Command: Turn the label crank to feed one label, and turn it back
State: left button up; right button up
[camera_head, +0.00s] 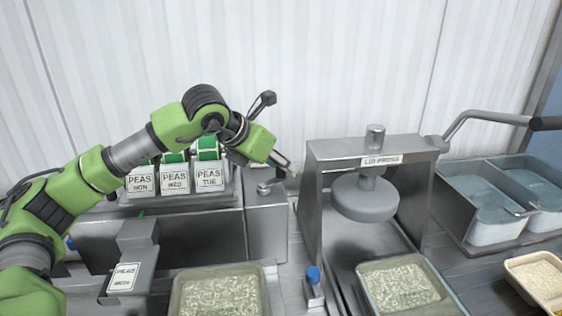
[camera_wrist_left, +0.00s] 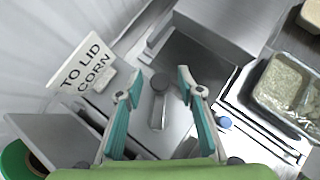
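The label crank (camera_head: 268,186) is a small grey arm on top of the steel label box (camera_head: 267,225), beside the lid press. No contact with the knob is visible. A printed label (camera_head: 124,277) lies on the dispenser's front plate. My right gripper is out of view.
The lid press (camera_head: 365,148) stands close right of my left gripper, with a long handle (camera_head: 480,117). A sign (camera_wrist_left: 86,68) shows in the wrist view.

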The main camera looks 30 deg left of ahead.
pick_arm(q)
jog(key=shift+w+f, duration=0.3)
grip_shut()
